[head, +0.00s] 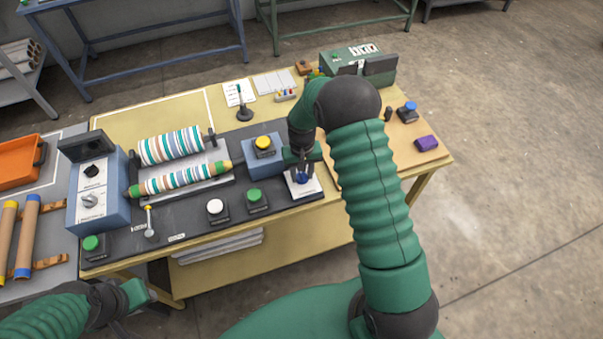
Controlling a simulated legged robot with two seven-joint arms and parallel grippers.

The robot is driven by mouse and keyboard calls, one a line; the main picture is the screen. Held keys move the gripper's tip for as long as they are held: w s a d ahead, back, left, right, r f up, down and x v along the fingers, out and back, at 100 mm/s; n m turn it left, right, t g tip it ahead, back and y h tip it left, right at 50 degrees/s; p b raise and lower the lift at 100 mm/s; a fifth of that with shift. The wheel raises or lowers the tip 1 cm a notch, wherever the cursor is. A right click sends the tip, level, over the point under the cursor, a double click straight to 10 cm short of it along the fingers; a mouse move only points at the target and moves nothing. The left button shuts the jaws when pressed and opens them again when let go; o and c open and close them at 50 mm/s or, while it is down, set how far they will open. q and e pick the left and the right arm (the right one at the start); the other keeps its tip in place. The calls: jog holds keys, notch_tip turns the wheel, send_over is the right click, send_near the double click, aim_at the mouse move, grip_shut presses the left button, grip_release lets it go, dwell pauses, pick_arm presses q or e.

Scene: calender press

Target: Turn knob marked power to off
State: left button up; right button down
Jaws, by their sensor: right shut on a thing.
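A blue knob (303,178) sits on a small white-topped unit (314,187) at the right front of the dark press base. My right gripper (304,171) comes down over it from above and is shut on it, hiding part of the knob. Any marking there is too small to read. A blue control box (99,206) at the left carries a black knob (92,171) and a grey knob (89,200); their labels are unreadable. My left gripper (134,299) is low at the left, away from the table, its jaws unclear.
Striped rollers (180,180) lie across the press. White (215,207), green (254,195) and yellow (263,143) buttons stand nearby. A small lever (150,223) is at the front left. A purple block (427,143) lies at the right. An orange tray (17,163) is far left.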

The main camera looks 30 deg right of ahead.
jog(key=shift+w+d+r+n, duration=0.15)
jog(key=shift+w+n, duration=0.15)
jog(key=shift+n, duration=0.3)
jog(key=c, duration=1.3)
grip_release()
jog(key=o, duration=0.4)
jog(key=shift+f, duration=0.25)
jog(key=shift+r, duration=0.1)
